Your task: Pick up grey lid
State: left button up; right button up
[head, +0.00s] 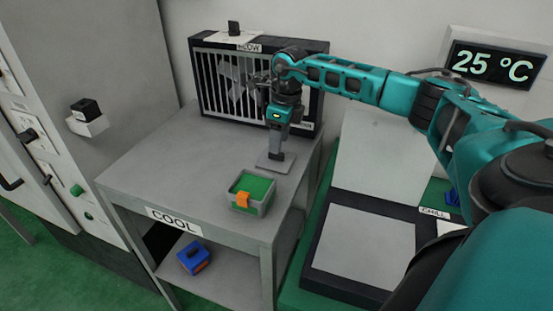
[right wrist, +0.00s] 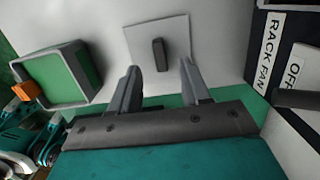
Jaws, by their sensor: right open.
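The grey lid (head: 265,165) is a thin square plate lying flat on the table top, behind the grey box. In the right wrist view the lid (right wrist: 142,38) shows a dark upright handle (right wrist: 159,53) at its middle. My right gripper (head: 277,155) points down over the lid. In the right wrist view its open fingers (right wrist: 160,67) are spread to either side of the handle's line, with nothing held between them. In the head view the gripper hides the handle. My left gripper is not in view.
An open grey box (head: 240,205) with a green inside and orange latch stands in front of the lid. A rack fan (head: 208,85) stands behind. A blue box (head: 193,258) sits on the shelf below. The table's left part (head: 165,165) is clear.

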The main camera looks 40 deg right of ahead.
aim_at(276, 157)
jog(key=f, duration=0.4)
jog(key=shift+w+a, duration=0.1)
jog(key=shift+w, duration=0.15)
jog(key=shift+c, duration=0.5)
grip_shut()
